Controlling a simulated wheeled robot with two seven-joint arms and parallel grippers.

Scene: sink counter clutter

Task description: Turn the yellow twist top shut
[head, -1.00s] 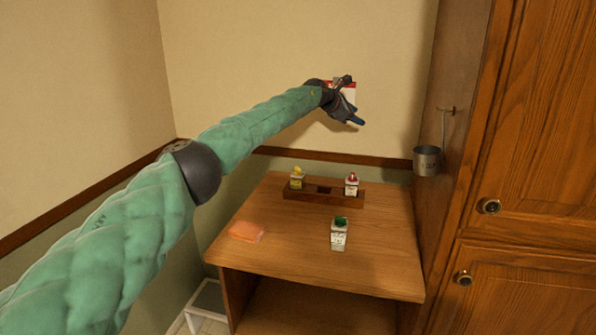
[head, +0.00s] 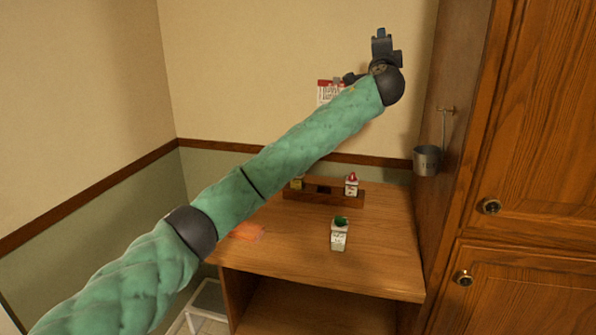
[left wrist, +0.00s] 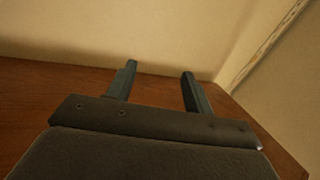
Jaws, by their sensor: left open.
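The bottle with the yellow twist top (head: 297,184) stands in the left part of a wooden rack (head: 324,198) at the back of the counter. My left arm now crosses in front of it, so its top is mostly hidden. My left gripper (head: 381,36) is raised high above the counter, well apart from the bottle, with its fingers pointing up in the head view. In the left wrist view the gripper (left wrist: 160,82) is open and empty, its two fingers apart. My right gripper is not in view.
A red-topped bottle (head: 351,185) stands at the rack's right end. A green-topped bottle (head: 339,235) stands nearer the front. An orange cloth-like item (head: 248,231) lies at left. A metal cup (head: 427,160) hangs by the cabinet (head: 525,180). The counter's right side is clear.

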